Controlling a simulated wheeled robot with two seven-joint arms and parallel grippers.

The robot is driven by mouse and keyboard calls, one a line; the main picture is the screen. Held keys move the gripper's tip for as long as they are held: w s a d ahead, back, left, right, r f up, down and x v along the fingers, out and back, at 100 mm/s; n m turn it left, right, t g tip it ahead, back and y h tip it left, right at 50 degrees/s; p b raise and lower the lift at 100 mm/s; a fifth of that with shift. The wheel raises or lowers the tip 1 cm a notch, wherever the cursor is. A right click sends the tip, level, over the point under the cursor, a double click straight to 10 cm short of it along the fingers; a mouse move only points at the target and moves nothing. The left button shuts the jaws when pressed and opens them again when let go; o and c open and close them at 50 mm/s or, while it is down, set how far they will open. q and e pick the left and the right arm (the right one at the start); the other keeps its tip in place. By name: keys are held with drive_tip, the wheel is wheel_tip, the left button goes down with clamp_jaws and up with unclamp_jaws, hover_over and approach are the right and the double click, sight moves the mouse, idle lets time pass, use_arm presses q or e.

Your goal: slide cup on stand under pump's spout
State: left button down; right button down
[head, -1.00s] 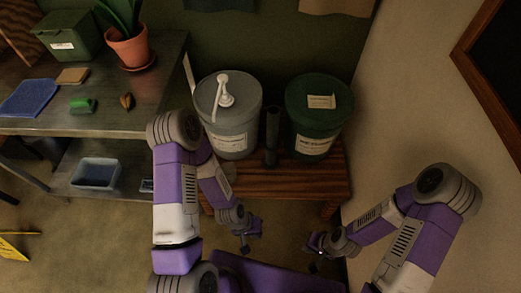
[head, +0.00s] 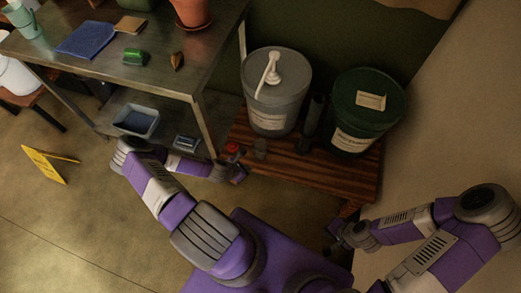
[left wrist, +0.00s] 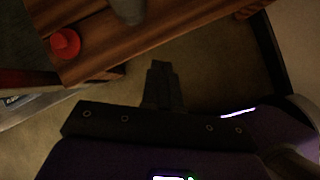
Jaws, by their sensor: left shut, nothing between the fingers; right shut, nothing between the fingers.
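A grey bucket (head: 268,120) stands on the wooden stand (head: 320,176), with a white pump (head: 271,72) on its lid whose spout points to the lower left. A small greyish cup (head: 261,149) stands on the stand in front of the bucket; part of what seems to be it shows at the top of the left wrist view (left wrist: 128,8). My left gripper (head: 240,175) is shut and empty, just off the stand's front left edge, apart from the cup. In the left wrist view its fingers (left wrist: 162,82) point at the stand's edge. My right gripper (head: 334,233) is shut and empty near the stand's front right.
A red round object (head: 232,148) is at the stand's left end, near my left gripper. A dark cylinder (head: 312,117) and a green bucket (head: 350,133) stand right of the grey bucket. A metal table (head: 205,72) is at the left. A yellow sign (head: 50,163) is on the floor.

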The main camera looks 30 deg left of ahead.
use_arm(q)
drive_tip(key=w+f+n+b, duration=0.1)
drive_tip(key=w+f+b, duration=0.1)
drive_tip(key=w, duration=0.9)
drive_tip(key=shift+d+n+y+b, duration=0.3)
drive_tip(key=shift+b, duration=0.5)
